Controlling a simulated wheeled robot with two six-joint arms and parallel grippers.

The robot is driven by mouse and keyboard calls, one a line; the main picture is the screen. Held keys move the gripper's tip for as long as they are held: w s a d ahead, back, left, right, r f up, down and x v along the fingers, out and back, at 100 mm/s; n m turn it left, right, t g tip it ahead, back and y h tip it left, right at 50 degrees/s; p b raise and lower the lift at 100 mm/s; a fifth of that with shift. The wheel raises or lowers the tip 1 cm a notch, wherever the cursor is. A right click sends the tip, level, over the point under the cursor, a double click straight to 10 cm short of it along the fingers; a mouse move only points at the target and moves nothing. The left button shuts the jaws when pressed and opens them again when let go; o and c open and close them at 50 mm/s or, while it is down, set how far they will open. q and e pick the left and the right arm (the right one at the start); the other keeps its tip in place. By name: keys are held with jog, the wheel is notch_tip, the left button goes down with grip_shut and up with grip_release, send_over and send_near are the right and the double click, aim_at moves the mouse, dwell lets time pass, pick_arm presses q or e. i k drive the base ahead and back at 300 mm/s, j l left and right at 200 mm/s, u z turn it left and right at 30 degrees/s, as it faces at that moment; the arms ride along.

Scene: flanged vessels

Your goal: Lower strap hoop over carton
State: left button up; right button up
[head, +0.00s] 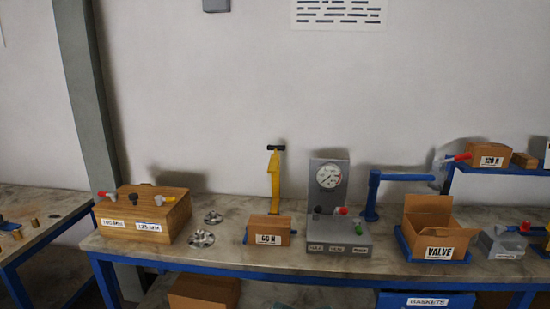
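A small closed brown carton (268,231) labelled like "60 N" stands on the bench at the middle, with a bit of blue showing at its left edge. An open-flapped carton (428,226) labelled "VALVE" stands in a blue tray (406,248) to the right. Another closed carton (488,155) sits on the raised blue shelf at the right. I cannot make out a strap hoop for certain. A yellow upright post (273,180) with a black top stands behind the middle carton. Neither of my grippers is in view.
The bench (225,262) also holds a wooden box (143,212) with knobs, two metal flanges (201,239), a grey gauge stand (338,232) and a blue arm-like stand (372,196). A second bench (40,205) is at left. Bare bench shows around the flanges.

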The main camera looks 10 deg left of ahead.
aim_at(273, 168)
jog(key=i+j, duration=0.25)
jog(key=i+j+z, duration=0.15)
jog(key=j, duration=0.25)
jog(key=i+j, duration=0.3)
jog(key=i+j+z, duration=0.15)
jog(key=j, duration=0.2)
jog(key=i+j, duration=0.25)
jog(key=j+z, duration=0.05)
jog(key=j, duration=0.05)
